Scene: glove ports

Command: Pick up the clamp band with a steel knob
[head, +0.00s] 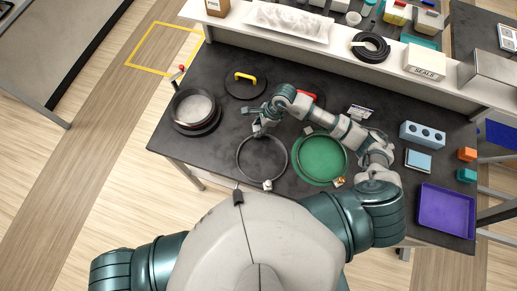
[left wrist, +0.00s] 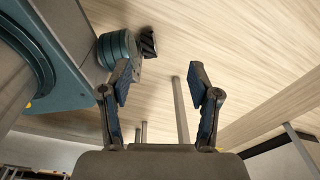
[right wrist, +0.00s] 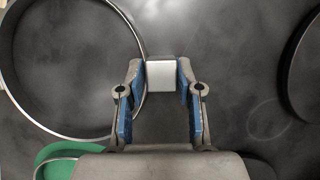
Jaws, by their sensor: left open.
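The clamp band with a steel knob (head: 239,157) is a dark ring lying on the bench, with its pale steel knob (head: 267,185) at the near edge. In the right wrist view the band (right wrist: 68,137) fills the left side, with a grey block (right wrist: 161,76) at its rim. My right gripper (head: 258,129) is over the band's far edge. In its wrist view the fingertips (right wrist: 161,72) sit close against both sides of that block. My left gripper (left wrist: 160,85) is open and empty, away from the bench top; the head view does not show it.
A green disc (head: 322,158) with another band and a brass-coloured knob (head: 339,181) lies right of the ring. A black disc with a yellow handle (head: 245,77), a round pot (head: 195,110), a blue holed block (head: 422,134) and a purple tray (head: 446,210) stand around.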

